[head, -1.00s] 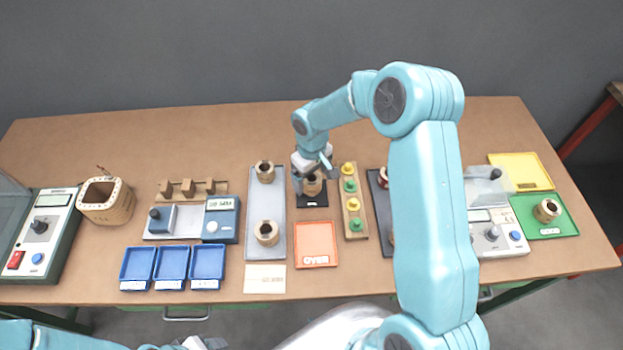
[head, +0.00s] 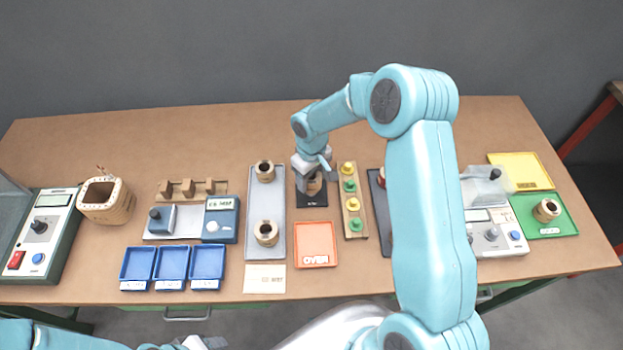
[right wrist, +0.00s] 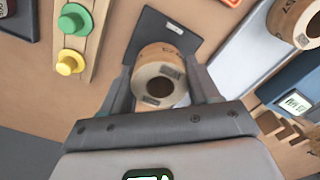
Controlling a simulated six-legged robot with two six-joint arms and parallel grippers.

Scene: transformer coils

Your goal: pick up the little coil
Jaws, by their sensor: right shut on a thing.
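The little coil (right wrist: 160,78) is a tan ring with a dark centre hole and a printed label. In the right wrist view it sits between the two fingers of my right gripper (right wrist: 163,88), which are shut on it. In the head view my right gripper (head: 316,178) is over the black pad (head: 312,200), and the coil (head: 314,187) is mostly hidden beneath it. I cannot tell whether the coil touches the pad. Part of my left gripper (head: 205,343) shows at the bottom edge of the head view; its jaws are unclear.
A grey tray (head: 266,210) with two coils stands left of the pad. A wooden strip (head: 355,222) with yellow and green pegs stands to the right. An orange tray (head: 315,258) lies in front.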

